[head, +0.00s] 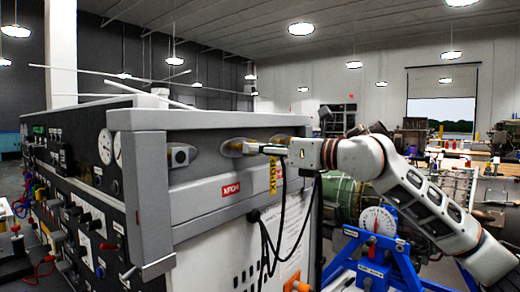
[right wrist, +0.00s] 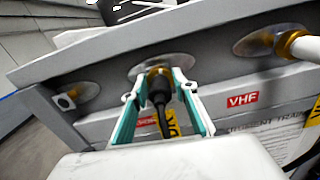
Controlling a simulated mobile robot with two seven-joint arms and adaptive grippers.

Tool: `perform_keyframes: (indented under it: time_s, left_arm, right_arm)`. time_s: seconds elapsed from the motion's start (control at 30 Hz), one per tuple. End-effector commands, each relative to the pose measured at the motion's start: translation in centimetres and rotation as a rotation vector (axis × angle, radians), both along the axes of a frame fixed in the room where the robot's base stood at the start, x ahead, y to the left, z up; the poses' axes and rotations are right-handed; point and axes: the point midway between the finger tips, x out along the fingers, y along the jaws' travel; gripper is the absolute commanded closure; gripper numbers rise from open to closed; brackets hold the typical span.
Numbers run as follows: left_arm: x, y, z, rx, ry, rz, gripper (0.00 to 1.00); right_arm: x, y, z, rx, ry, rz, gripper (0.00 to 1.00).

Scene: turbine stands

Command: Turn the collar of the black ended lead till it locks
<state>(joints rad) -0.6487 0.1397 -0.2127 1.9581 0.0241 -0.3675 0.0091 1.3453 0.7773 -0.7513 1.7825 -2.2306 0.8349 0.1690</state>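The black ended lead (right wrist: 160,92) stands in the middle socket of the console face in the right wrist view. Its gold collar (right wrist: 158,72) sits against an oval plate. My right gripper (right wrist: 158,75) straddles the lead, its teal-lined fingertips on either side of the collar. I cannot tell whether the pads touch it or a small gap remains. In the head view my right gripper (head: 262,149) reaches the console from the right, and its fingers largely hide the lead's end. My left gripper is not in view.
A white ended lead (right wrist: 300,45) is in the socket to the right, and an empty-looking square port (right wrist: 72,97) is to the left. Black cables (head: 267,240) hang down the console (head: 230,190). A blue stand with a dial (head: 377,222) is at right.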

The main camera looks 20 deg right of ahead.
Motion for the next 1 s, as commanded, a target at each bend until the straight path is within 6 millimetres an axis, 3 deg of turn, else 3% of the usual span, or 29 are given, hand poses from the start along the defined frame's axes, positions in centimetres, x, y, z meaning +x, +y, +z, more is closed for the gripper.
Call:
perform_keyframes:
  time_s: [0.47, 1.0]
  left_arm:
    - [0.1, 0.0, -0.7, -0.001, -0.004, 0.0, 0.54]
    - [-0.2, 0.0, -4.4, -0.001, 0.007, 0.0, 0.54]
  right_arm:
    - [0.0, 0.0, -0.1, 0.047, 0.036, 0.0, 0.94]
    - [0.1, 0.0, -0.2, 0.394, 0.308, 0.001, 0.94]
